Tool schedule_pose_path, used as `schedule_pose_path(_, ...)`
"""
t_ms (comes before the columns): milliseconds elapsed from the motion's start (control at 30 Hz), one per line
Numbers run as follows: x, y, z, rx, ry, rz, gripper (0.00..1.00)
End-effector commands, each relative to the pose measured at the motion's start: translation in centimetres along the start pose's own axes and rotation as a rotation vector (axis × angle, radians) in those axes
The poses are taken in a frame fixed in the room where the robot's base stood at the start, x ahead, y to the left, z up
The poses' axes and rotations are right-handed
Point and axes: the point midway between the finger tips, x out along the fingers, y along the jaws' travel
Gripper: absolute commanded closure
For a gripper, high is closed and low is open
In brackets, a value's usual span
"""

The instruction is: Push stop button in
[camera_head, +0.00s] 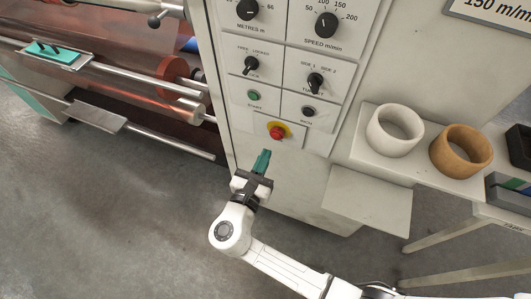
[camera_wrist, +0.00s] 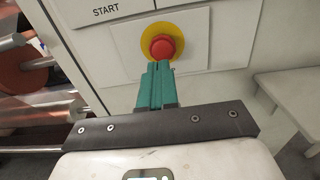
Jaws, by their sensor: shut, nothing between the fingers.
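The red stop button (camera_head: 277,133) sits on a yellow disc low on the front panel of the machine. It also shows in the wrist view (camera_wrist: 162,47), at the top middle, with the yellow disc (camera_wrist: 130,42) around it. My gripper (camera_head: 263,155) has teal fingers and is shut and empty. In the head view its fingertips are just below the button, pointing up at it. In the wrist view the fingertips (camera_wrist: 158,66) overlap the lower edge of the button; I cannot tell whether they touch it.
Above the button are a green start button (camera_head: 253,95), a black button (camera_head: 308,111) and several black knobs. A white shelf (camera_head: 370,150) at the right holds a white roll (camera_head: 395,130) and a brown roll (camera_head: 461,151). Metal rollers (camera_head: 130,75) lie at the left.

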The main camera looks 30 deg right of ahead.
Motion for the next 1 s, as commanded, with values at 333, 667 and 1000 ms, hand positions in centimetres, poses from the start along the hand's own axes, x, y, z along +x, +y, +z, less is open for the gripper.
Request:
schedule_pose_path(333, -5.5, 0.1, -0.2, -0.002, 0.001, 0.005, 1.00)
schedule_pose_path(667, -9.1, 0.1, -0.1, -0.002, 0.001, 0.003, 1.00)
schedule_pose_path(1000, -9.3, 0.1, -0.1, -0.003, 0.000, 0.002, 1.00)
